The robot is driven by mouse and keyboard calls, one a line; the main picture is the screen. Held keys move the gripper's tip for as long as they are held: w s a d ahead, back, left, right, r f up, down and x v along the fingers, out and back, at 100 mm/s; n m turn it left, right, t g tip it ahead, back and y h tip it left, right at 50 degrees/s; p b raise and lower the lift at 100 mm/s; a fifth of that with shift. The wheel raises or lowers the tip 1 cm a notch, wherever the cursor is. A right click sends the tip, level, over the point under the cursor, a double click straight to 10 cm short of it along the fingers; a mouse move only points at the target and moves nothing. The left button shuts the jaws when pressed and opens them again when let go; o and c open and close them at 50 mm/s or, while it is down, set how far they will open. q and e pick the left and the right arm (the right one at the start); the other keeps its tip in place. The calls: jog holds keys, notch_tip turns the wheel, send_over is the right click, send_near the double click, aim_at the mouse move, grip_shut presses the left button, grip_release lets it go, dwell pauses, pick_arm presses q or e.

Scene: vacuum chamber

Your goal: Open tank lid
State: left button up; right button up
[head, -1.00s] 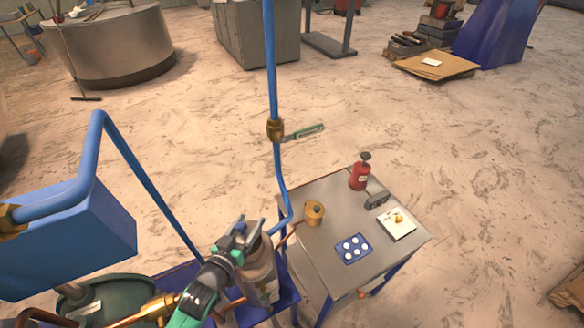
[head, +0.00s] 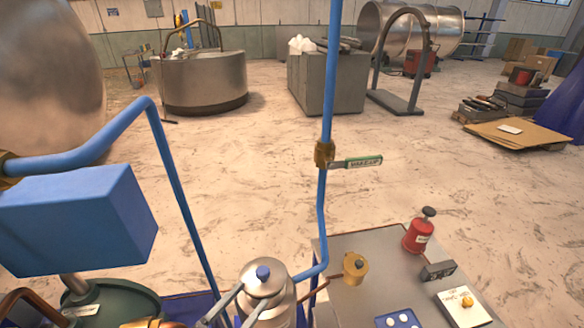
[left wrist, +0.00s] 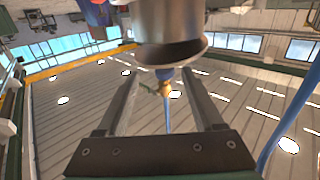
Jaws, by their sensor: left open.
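The lid appears to sit on the tank. My left gripper (head: 253,297) is open, its two grey fingers reaching up from the bottom edge in front of the tank. In the left wrist view, the open fingers (left wrist: 160,82) point at a metal cylindrical part (left wrist: 170,28) with a dark lower rim. I cannot tell whether they touch it. My right gripper is not in view.
A blue pipe (head: 322,205) with a brass valve (head: 324,153) rises just behind the tank. A blue box (head: 75,220) is at left.

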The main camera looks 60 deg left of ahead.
pick_arm(q)
jog(key=w+d+r+n+t+y+p, duration=0.1)
jog(key=w+r+t+p, duration=0.1)
jog(key=r, duration=0.9)
jog(key=w+r+n+t+y+p, duration=0.1)
jog(key=w+r+n+t+p, duration=0.1)
jog(key=w+r+p, duration=0.2)
jog(key=w+d+r+n+t+y+p, duration=0.1)
jog(key=r+p, duration=0.7)
jog(key=r, duration=1.2)
jog(key=shift+w+d+r+n+t, duration=0.2)
jog(key=shift+w+d+n+t, duration=0.25)
jog(key=shift+w, duration=0.7)
jog(key=shift+a, duration=0.1)
